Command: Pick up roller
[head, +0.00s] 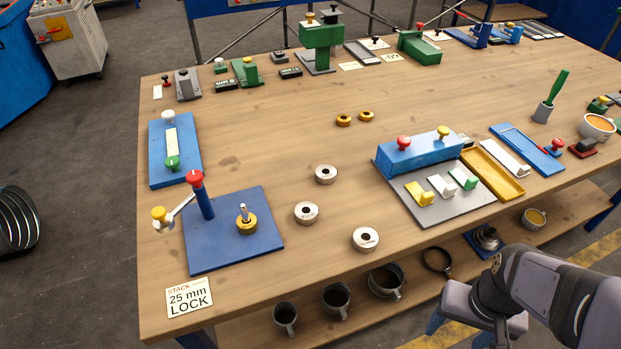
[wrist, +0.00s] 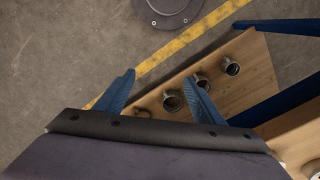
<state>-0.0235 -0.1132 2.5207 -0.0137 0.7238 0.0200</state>
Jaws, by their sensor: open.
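Three silver ring-shaped rollers lie apart on the wooden table in the head view: a far one (head: 326,174), a middle one (head: 306,213) and a near one (head: 365,239). Two small brass rings, a left one (head: 343,119) and a right one (head: 366,115), lie farther back. A gold ring (head: 246,222) sits around a peg on the blue plate (head: 205,254). My gripper (wrist: 160,72) is open and empty in the wrist view, its blue fingers spread. In the head view it is off the table's near edge at lower right, partly hidden by my arm.
A red-knobbed blue post (head: 203,200) stands on the blue plate. A blue block (head: 420,155) and a grey plate (head: 445,208) lie right of the rollers. Metal cups stand on the lower shelf (head: 262,335). The table around the silver rollers is clear.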

